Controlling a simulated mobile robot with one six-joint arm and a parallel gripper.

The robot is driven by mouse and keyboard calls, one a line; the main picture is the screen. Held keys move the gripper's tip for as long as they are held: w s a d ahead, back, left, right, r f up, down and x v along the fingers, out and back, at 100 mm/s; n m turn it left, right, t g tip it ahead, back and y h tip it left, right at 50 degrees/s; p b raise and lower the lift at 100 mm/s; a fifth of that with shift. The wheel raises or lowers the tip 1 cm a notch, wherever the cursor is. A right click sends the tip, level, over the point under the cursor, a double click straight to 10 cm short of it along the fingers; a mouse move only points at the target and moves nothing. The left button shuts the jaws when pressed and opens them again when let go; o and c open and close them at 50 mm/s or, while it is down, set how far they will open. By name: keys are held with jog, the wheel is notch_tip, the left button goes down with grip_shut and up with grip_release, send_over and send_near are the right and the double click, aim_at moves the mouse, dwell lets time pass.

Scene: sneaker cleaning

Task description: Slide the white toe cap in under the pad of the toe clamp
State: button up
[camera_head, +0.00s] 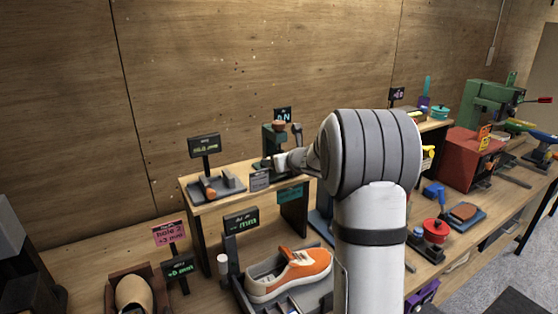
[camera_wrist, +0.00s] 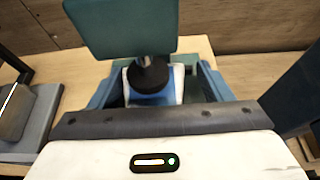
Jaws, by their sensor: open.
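The toe clamp (camera_head: 272,143) is a dark green stand on the raised wooden shelf. In the wrist view its green head (camera_wrist: 120,28) carries a rod with a round black pad (camera_wrist: 152,76). The white toe cap (camera_wrist: 179,84) shows behind and beside the pad, which hides much of it; I cannot tell whether pad and cap touch. A small white patch, apparently the cap, shows in the head view (camera_head: 281,160). My gripper (camera_wrist: 158,82) is open, with blue fingers on both sides of the cap. In the head view my arm hides most of the gripper.
An orange sneaker (camera_head: 300,272) sits in a tray on the bench below. Tools and a red box (camera_head: 468,155) stand to the right. A wooden wall is behind.

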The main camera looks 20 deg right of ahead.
jog(key=shift+w+a+r, duration=0.1)
jog(key=shift+a+r, duration=0.25)
jog(key=shift+a, duration=0.1)
jog(key=shift+s, duration=0.2)
jog(key=v, duration=0.5)
jog(key=b+v, duration=0.1)
jog(key=v, duration=0.1)
jog(key=shift+s+d, duration=0.2)
jog(key=shift+d, duration=0.2)
jog(key=shift+s+f, duration=0.1)
jog(key=shift+f, duration=0.05)
